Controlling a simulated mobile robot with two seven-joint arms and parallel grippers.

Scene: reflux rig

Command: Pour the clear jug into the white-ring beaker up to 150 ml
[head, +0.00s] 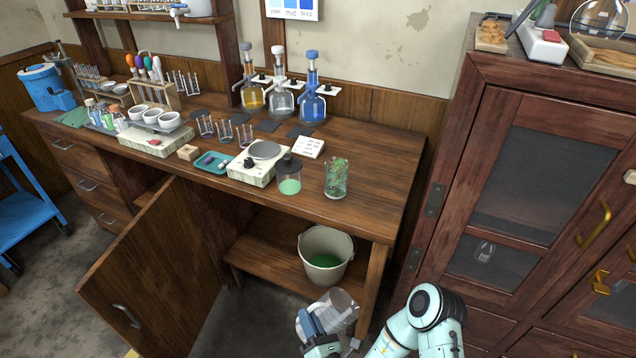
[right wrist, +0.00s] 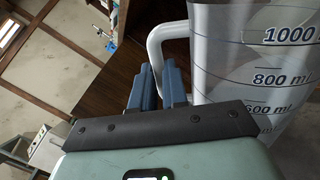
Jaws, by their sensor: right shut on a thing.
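My right gripper (head: 312,324) is low in front of the bench, shut on the handle of the clear jug (head: 341,306). In the right wrist view the blue fingers (right wrist: 160,88) close on the handle, and the jug (right wrist: 235,75) shows marks for 600, 800 and 1000 ml. I cannot tell the liquid level in it. Several small beakers (head: 225,132) stand on the bench, left of the balance; their ring colours are too small to tell, so I cannot pick out the white-ring one. My left gripper is not in view.
On the bench (head: 385,170) stand a balance (head: 247,175), a bottle of green liquid (head: 289,178), a glass with green contents (head: 337,176) and three stoppered flasks (head: 282,98). A bucket (head: 325,262) sits on the lower shelf. A cabinet door (head: 150,275) hangs open at left; a tall cabinet (head: 480,170) stands right.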

